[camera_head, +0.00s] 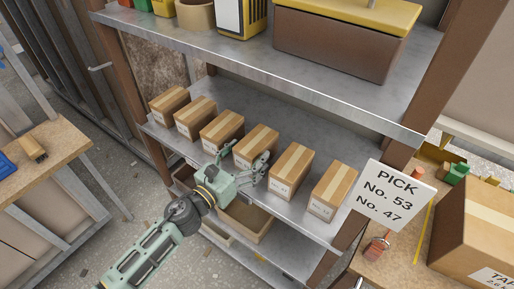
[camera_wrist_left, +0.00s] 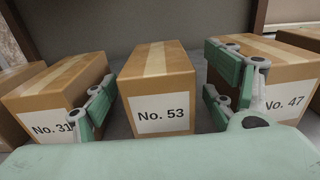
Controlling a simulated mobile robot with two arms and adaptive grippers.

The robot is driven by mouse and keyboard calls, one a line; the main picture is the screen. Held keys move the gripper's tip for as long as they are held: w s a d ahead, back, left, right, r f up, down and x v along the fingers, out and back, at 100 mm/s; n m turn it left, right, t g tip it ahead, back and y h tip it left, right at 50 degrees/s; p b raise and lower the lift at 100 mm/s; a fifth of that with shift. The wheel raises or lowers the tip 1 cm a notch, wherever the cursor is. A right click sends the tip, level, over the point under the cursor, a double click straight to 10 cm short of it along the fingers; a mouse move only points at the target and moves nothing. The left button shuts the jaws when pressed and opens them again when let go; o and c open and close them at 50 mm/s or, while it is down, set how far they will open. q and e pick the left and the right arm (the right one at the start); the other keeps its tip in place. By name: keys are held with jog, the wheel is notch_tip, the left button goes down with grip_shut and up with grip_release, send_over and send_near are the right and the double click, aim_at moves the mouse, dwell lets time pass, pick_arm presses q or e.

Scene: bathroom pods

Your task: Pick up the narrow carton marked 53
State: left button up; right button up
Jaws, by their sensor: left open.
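The narrow carton marked 53 (camera_wrist_left: 158,85) stands upright in the middle of the left wrist view, its white label facing me. In the head view it is the fourth carton from the left (camera_head: 257,143) on the middle shelf, partly hidden by my gripper. My left gripper (camera_head: 245,160) is open in front of it. In the left wrist view its fingers (camera_wrist_left: 168,95) show to either side of the carton, with visible space between them and it. The left finger overlaps the carton marked 31 (camera_wrist_left: 65,90), the right one the carton marked 47 (camera_wrist_left: 285,80). My right gripper is not in view.
The cartons stand in a row on a metal shelf (camera_head: 280,105) with narrow gaps. An upper shelf (camera_head: 260,65) hangs above, and open boxes (camera_head: 247,222) sit below. A sign (camera_head: 391,195) reads "PICK No. 53 No. 47". A wooden bench (camera_head: 60,140) stands left.

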aim_at(256, 145)
pick_arm(q)
jog(key=x, duration=0.3)
jog(key=shift+w+d+p, duration=0.15)
jog(key=shift+w+p, duration=0.2)
jog(key=shift+w+d+f, duration=0.1)
jog(key=shift+w+d, duration=0.2)
jog(key=shift+w, duration=0.05)
jog(key=c, duration=1.6)
jog(key=shift+c, duration=0.2)
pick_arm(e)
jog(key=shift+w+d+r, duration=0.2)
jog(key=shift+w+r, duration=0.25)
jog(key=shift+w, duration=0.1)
